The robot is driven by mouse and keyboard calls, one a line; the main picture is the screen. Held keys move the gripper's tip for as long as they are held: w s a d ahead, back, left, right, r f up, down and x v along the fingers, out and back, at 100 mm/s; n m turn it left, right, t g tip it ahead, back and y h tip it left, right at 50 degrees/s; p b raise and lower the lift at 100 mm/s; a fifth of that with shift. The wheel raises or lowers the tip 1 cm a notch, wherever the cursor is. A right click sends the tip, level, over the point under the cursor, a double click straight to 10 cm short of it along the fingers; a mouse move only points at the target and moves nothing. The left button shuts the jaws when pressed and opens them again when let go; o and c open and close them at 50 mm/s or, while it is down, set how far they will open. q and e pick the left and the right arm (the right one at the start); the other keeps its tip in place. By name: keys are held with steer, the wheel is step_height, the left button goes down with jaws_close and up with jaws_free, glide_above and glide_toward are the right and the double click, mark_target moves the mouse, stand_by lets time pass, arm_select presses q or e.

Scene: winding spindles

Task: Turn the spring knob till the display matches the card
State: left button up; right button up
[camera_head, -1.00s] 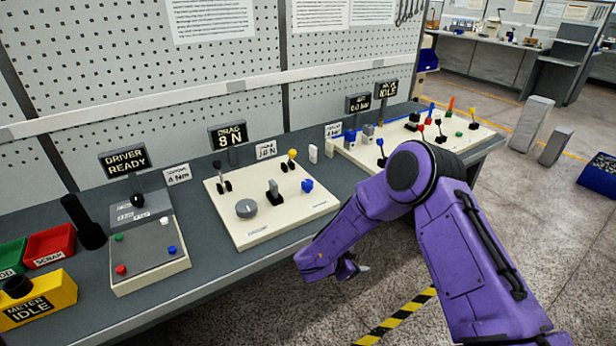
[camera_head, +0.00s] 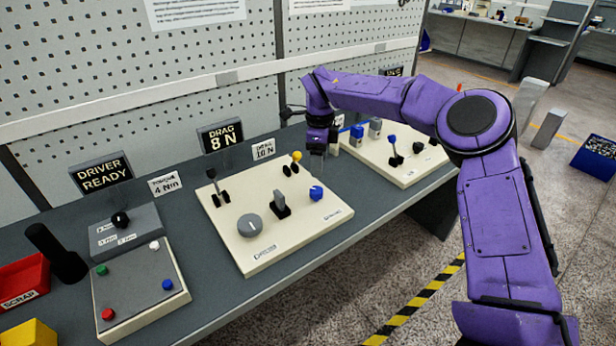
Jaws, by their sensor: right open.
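A cream panel (camera_head: 225,245) on the bench carries a round grey knob with a pointer line (camera_head: 250,227), an upright grey grip on a black base (camera_head: 281,204), a blue knob (camera_head: 316,193) and small levers. I cannot read which one is labelled spring. Behind it the display (camera_head: 221,137) reads "DRAG 8 N". The card (camera_head: 263,149) beside it reads 10 N. My right gripper (camera_head: 317,168) is open and points down near the panel's far right corner, above the blue knob in the picture and apart from the round grey knob. My left gripper is out of view.
A driver unit (camera_head: 140,290) with coloured buttons stands left of the panel, below a "DRIVER READY" display (camera_head: 101,174). A second panel (camera_head: 420,172) with levers is at the right, partly behind my right arm. A red bin (camera_head: 22,282) is at far left.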

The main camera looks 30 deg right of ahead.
mark_target(318, 190)
step_height(318, 190, down, 10)
steer(key=shift+w+r+p, duration=0.1)
steer(key=shift+w+p, duration=0.05)
steer(key=shift+p, duration=0.9)
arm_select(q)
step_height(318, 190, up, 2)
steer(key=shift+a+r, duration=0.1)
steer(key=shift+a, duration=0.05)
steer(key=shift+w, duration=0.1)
arm_select(e)
steer(key=c, duration=1.1)
